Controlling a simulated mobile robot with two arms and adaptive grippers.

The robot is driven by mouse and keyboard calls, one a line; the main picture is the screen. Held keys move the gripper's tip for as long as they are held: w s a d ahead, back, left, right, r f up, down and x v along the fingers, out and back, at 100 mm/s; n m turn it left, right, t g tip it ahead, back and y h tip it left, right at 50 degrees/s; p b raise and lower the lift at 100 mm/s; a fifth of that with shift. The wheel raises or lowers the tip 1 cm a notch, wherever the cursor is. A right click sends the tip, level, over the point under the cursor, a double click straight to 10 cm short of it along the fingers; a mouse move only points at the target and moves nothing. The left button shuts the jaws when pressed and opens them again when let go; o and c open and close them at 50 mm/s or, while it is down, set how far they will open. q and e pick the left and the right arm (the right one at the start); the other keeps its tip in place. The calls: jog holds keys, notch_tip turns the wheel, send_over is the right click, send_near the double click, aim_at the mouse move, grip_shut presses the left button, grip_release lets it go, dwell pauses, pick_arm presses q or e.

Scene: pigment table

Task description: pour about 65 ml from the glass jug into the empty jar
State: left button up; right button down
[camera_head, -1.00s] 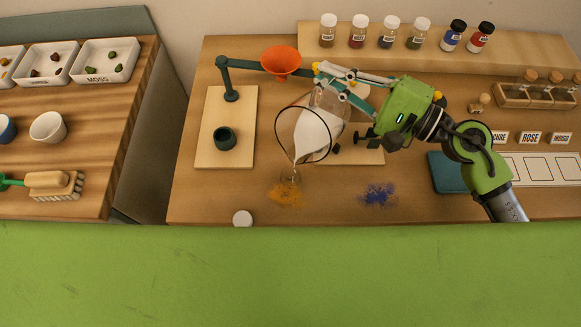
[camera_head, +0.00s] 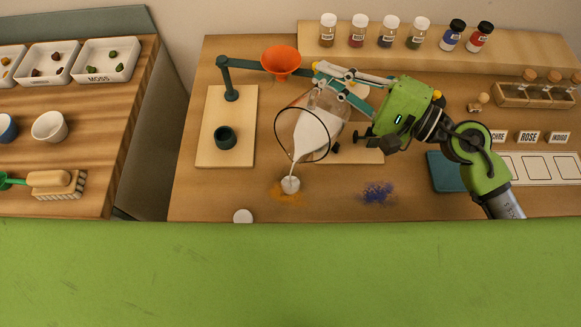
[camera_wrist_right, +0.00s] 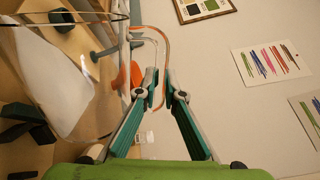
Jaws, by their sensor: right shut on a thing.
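The glass jug (camera_head: 317,127) is tilted steeply in the head view, its wide mouth toward the lower left, with white liquid inside. My right gripper (camera_head: 322,80) is shut on its handle, which also shows between the fingers in the right wrist view (camera_wrist_right: 161,82). The jug also fills the left of that view (camera_wrist_right: 52,80). A thin white stream runs from the jug's lip down to a small jar (camera_head: 290,186) below it. White shows in the jar; its exact level is too small to tell. My left gripper is not in view.
Orange powder (camera_head: 277,194) lies around the jar and blue powder (camera_head: 378,193) to its right. A white lid (camera_head: 243,216) lies near the front edge. An orange funnel (camera_head: 281,61) on a teal stand is behind the jug. Capped bottles (camera_head: 390,32) line the back shelf.

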jog(key=shift+r, duration=0.25)
jog(key=shift+s+a+r+n, duration=0.4)
jog(key=shift+s+a+n, duration=0.15)
jog(key=shift+s, duration=0.2)
dwell(1.4)
jog(key=shift+d, duration=0.1)
jog(key=w+d+f+m+b, duration=0.1)
jog(key=w+f+m+b, duration=0.1)
jog(key=w, duration=0.1)
jog(key=w+d+f+m+b, duration=0.1)
jog(key=f+m, duration=0.1)
jog(key=shift+w+d, duration=0.2)
jog(key=shift+d, duration=0.1)
jog(key=shift+w+r+m, duration=0.1)
jog(key=shift+w+m, duration=0.05)
jog(key=shift+m, duration=0.1)
jog(key=shift+w+d+f+m+b, duration=0.2)
jog(key=shift+d+f+m+b, duration=0.05)
jog(key=shift+m+b, duration=0.35)
jog(key=shift+w+f, duration=0.1)
jog(key=shift+w, duration=0.1)
jog(key=shift+s, duration=0.1)
jog(key=shift+d, duration=0.1)
